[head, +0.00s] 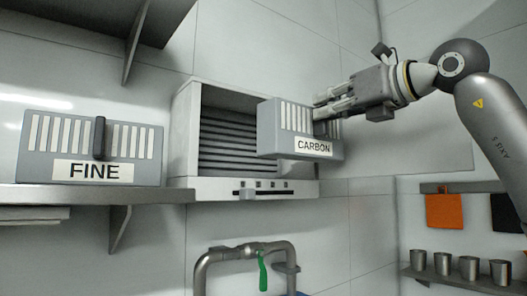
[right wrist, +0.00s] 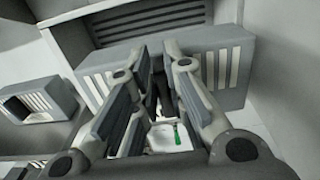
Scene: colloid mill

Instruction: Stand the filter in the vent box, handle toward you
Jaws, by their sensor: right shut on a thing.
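The carbon filter (head: 270,125), a grey block with white slots and a CARBON label, is held in the air in front of the vent box's right side. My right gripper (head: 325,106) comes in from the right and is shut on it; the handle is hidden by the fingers. In the right wrist view the carbon filter (right wrist: 225,70) lies beyond the fingers (right wrist: 157,65). The vent box (head: 183,135) is an open white box with dark slats inside. The fine filter (head: 128,132), labelled FINE, stands on the shelf at left, its dark upright handle facing me. My left gripper is out of view.
The grey shelf (head: 80,195) runs up to the vent box's left side. A control strip (head: 215,190) lies along the box's lower front. Below are a pipe (head: 205,270) and green valve handle (head: 263,272). Several metal cups (head: 468,267) and hanging cloths (head: 444,211) are at lower right.

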